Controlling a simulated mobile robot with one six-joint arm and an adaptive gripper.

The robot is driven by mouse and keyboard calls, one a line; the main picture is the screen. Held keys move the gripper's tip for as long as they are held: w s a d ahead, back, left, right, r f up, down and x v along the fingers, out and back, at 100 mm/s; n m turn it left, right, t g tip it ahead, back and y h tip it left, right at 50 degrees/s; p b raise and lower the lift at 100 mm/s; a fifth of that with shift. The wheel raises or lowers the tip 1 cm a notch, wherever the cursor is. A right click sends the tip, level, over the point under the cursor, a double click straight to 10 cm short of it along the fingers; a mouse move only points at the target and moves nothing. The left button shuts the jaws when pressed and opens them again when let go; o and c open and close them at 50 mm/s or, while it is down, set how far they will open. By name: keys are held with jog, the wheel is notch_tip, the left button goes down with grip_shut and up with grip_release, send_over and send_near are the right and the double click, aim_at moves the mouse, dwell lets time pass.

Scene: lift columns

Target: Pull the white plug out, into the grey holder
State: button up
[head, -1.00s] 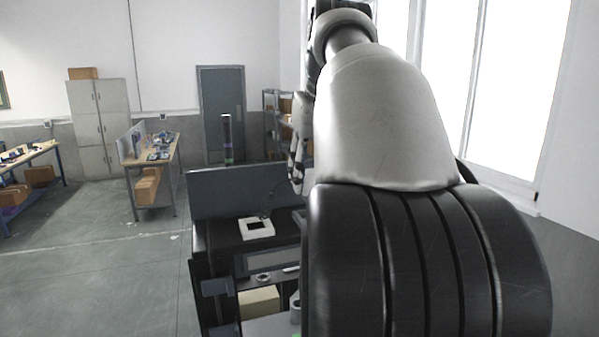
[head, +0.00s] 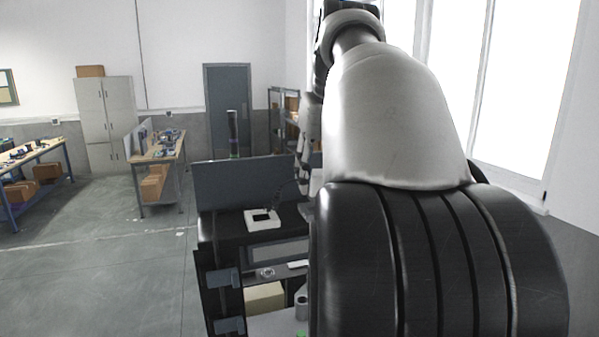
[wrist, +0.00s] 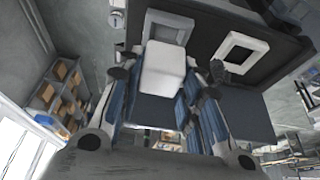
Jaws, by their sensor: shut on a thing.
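The white plug (wrist: 163,72) is a pale block between the two fingertips of my gripper (wrist: 160,88) in the wrist view. My gripper is shut on it, with one dark-and-blue finger on each side. A light grey square piece (wrist: 168,27) lies just beyond the plug; I cannot tell whether it is the grey holder, or whether the plug touches it. A white square frame with a dark opening (wrist: 240,54) lies to the right, and it also shows on the dark bench in the head view (head: 262,226). In the head view my arm hides most of the gripper and the plug.
A dark upright panel (head: 245,183) stands behind the bench. A dark cable end (wrist: 220,70) is near the white frame. Shelves with boxes (wrist: 60,90) show at the left of the wrist view. Workbenches (head: 160,148) stand farther off, with open floor (head: 100,270) at left.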

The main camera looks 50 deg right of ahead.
aim_at(317, 172)
jog(key=shift+f+b, duration=1)
jog(key=shift+f, duration=0.4)
jog(key=o, duration=1.1)
jog(key=shift+c, duration=0.2)
jog(key=shift+o, duration=0.5)
jog(key=o, duration=0.5)
jog(key=shift+r, duration=0.1)
jog(key=shift+r+p, duration=3.5)
jog(key=shift+p, duration=0.35)
